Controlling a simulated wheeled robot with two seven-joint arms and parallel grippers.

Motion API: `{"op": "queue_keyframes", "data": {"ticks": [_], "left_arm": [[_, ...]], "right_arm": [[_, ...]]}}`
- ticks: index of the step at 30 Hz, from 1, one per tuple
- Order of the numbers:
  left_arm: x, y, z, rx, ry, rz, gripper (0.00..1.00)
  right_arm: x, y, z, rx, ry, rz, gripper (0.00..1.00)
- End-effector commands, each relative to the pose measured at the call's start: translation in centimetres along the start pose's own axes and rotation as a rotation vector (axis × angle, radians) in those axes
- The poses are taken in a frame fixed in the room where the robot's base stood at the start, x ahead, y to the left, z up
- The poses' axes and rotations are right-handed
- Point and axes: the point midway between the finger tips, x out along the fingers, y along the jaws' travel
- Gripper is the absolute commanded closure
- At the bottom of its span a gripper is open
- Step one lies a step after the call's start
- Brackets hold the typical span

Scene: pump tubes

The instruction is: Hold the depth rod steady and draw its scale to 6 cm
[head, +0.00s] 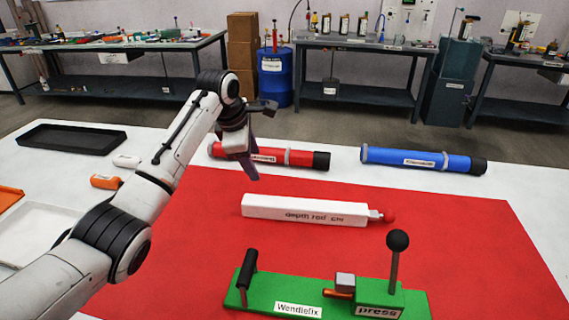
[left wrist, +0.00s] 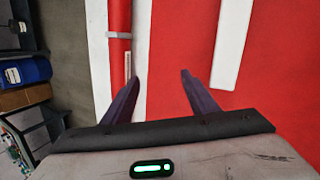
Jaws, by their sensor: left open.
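The depth rod (head: 303,210) is a long white block labelled "depth rod", with a thin metal stem and a red knob (head: 389,216) at its right end. It lies on the red mat (head: 480,235). My left gripper (head: 259,142) is open and empty above the table, behind the rod's left end and in front of the red tube. In the left wrist view its two dark fingers (left wrist: 160,76) are apart, with part of the white rod (left wrist: 232,42) to their right. The scale's reading cannot be made out. My right gripper is not in view.
A red tube (head: 305,159) and a blue tube (head: 420,160) lie behind the rod. A green press fixture (head: 338,292) with upright black-topped levers stands in front. A black tray (head: 70,138) and orange pieces are at left. The mat's right side is clear.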

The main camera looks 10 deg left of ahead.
Motion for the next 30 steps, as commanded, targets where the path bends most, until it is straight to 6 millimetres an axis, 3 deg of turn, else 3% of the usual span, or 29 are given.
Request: {"op": "queue_keyframes", "data": {"ticks": [1,6,13,17,30], "left_arm": [[-1.1,-1.2,2.1,0.006,-0.05,-0.077,0.47],[-4.3,-5.1,6.6,0.039,-0.17,-0.296,0.47],[-6.5,-7.4,8.7,0.071,-0.231,-0.418,0.47],[-5.5,-8.1,9.0,0.073,-0.234,-0.427,0.47],[1.6,-11.3,10.7,0.072,-0.232,-0.423,0.47]], "right_arm": [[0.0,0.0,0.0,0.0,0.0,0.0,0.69],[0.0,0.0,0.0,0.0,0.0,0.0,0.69],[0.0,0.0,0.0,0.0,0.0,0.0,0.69],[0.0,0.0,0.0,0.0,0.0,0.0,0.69],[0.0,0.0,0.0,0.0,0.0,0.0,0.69]]}}
